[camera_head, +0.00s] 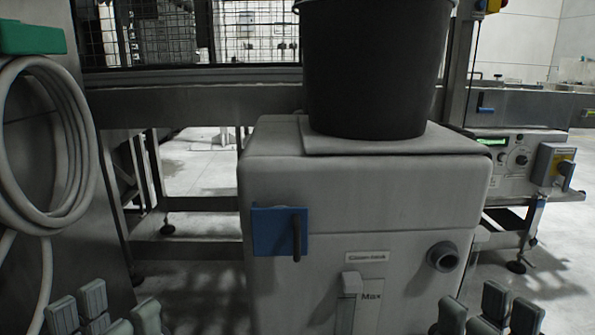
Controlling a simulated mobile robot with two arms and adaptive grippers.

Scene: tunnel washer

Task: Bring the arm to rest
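My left gripper (106,314) shows at the bottom left edge, with its grey fingertips pointing up and apart and nothing seen between them. My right gripper (487,314) shows at the bottom right edge in a similar pose, also open and with nothing seen in it. Both are cut off by the lower edge of the picture, so my arms are hidden. Neither gripper is seen touching anything.
A grey machine housing (365,200) stands ahead between the grippers, with a black bucket (372,70) on top and a blue handle plate (279,232) in front. A coiled hose (85,150) hangs at left. A control box (515,160) is at right.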

